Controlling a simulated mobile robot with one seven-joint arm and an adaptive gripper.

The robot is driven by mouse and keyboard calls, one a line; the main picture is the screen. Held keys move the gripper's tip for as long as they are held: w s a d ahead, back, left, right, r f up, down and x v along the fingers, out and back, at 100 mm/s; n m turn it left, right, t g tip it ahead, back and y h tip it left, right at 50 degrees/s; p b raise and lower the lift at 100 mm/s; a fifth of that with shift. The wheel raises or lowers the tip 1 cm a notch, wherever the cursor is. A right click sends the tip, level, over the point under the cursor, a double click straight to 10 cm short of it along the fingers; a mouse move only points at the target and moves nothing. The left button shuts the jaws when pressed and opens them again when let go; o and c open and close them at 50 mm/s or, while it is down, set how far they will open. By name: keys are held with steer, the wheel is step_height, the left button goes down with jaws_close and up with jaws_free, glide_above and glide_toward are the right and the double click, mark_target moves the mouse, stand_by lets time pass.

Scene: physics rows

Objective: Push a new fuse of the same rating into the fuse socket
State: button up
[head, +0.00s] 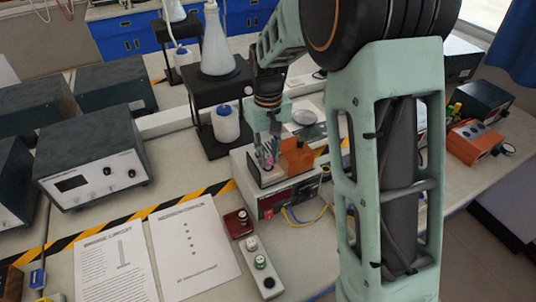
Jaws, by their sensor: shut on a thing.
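My gripper (267,160) points down over the top of a light-coloured instrument (246,190) with a red display. It is shut on a small reddish thing that looks like a fuse, mostly hidden between the fingers. The fuse socket is not clear to see; the gripper covers that part of the instrument's top. I cannot tell whether the held thing touches the socket. A grey strip (257,277) in front of the instrument holds a white-topped piece (251,244) and a green-topped piece (261,262), with a dark spot near its front end.
An orange block (296,157) stands right beside the gripper. A dark red box (238,223) sits left of the grey strip. A black stand (209,90) with a flask (217,45) is close behind left. Printed sheets (195,240) lie left; yellow and blue cables (308,218) lie in front.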

steer(key=shift+f+b, duration=0.45)
steer(key=shift+f, duration=0.2)
steer(key=o, duration=1.1)
steer(key=shift+c, duration=0.2)
steer(key=shift+o, duration=0.4)
steer(key=o, duration=0.3)
steer(key=shift+o, duration=0.2)
steer(key=shift+r, duration=0.15)
steer(key=shift+r+p, duration=2.4)
steer(key=shift+r, duration=0.8)
steer(key=shift+f, duration=0.1)
